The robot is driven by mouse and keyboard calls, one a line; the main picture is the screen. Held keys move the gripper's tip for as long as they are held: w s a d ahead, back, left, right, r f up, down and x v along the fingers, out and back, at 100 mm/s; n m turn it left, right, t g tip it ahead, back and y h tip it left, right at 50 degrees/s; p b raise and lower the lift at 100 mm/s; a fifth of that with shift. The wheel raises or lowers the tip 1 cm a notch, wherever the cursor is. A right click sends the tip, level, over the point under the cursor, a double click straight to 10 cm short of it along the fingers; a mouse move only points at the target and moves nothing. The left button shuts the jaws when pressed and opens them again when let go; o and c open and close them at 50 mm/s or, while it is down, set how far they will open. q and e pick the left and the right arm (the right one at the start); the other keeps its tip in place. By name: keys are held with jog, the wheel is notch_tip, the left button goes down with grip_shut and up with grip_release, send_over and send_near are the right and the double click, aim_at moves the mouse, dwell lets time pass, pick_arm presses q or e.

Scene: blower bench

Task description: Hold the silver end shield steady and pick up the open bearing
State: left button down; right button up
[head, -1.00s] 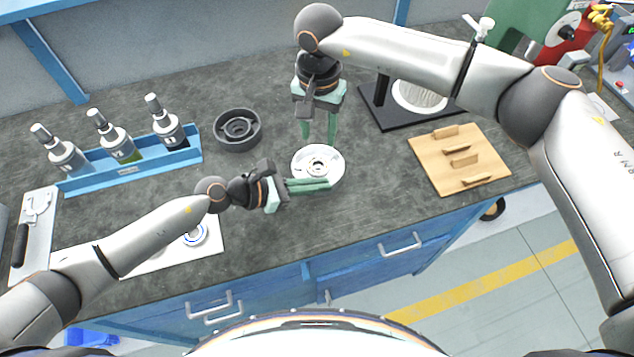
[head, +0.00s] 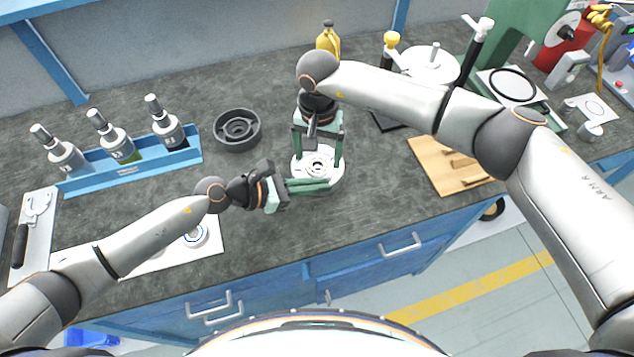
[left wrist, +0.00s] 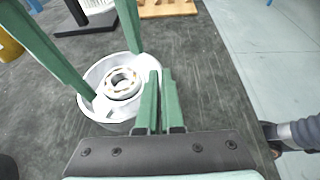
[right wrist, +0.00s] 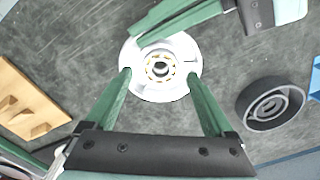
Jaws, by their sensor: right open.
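The silver end shield (head: 328,184) lies on the bench as a round pale disc with a raised hub. The open bearing (right wrist: 160,68), a ring with brass-coloured parts showing, sits at its centre; it also shows in the left wrist view (left wrist: 122,84). My left gripper (head: 308,186) lies low at the shield's near side, its fingers almost together at the rim (left wrist: 159,72) and apparently pinching it. My right gripper (right wrist: 158,72) points down from above, open, with its fingers on either side of the hub and bearing. I cannot tell whether its fingertips touch the shield.
A dark round housing (head: 237,130) stands behind left. A blue rack (head: 130,172) of bottles is further left. A white sheet with a blue-ringed part (head: 195,234) lies at front left. A wooden board (head: 440,172) lies to the right.

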aim_at(318, 169)
pick_arm(q)
jog(key=shift+s+a+f, duration=0.1)
jog(key=shift+f, duration=0.2)
pick_arm(e)
jog(key=shift+f, duration=1)
jog(key=shift+c, duration=0.3)
jog(key=c, duration=1.2)
jog(key=shift+o, duration=0.2)
jog(key=shift+r, duration=0.15)
pick_arm(q)
jog(key=shift+s, duration=0.1)
pick_arm(e)
notch_tip(318, 169, up, 8)
pick_arm(q)
jog(key=c, duration=1)
grip_release()
